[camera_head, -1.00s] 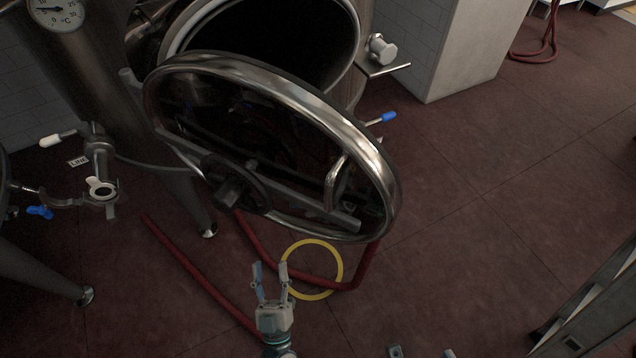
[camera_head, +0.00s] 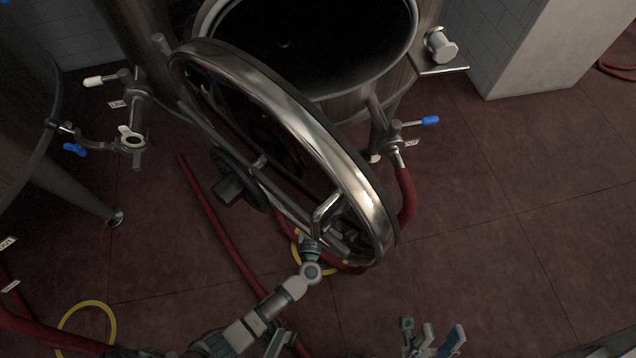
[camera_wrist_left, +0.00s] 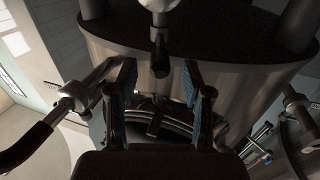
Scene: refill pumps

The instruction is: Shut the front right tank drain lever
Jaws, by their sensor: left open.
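A blue-handled lever (camera_head: 430,120) sticks out to the right from a metal drain valve (camera_head: 394,138) under the open tank, with a red hose on the valve's lower end. My left arm reaches up from the bottom to the round door's handle, and its gripper is hidden there in the head view. In the left wrist view my left gripper (camera_wrist_left: 160,72) is open with nothing held between its blue-padded fingers, in front of a metal tank wall. My right gripper (camera_head: 432,328) is open and empty at the bottom edge, well below the blue-handled lever.
The large round tank door (camera_head: 345,165) hangs open between my left arm and the valve. Another valve with a white handle (camera_head: 95,81) and a blue handle (camera_head: 74,149) is at the left. Red hoses (camera_head: 215,220) lie on the floor.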

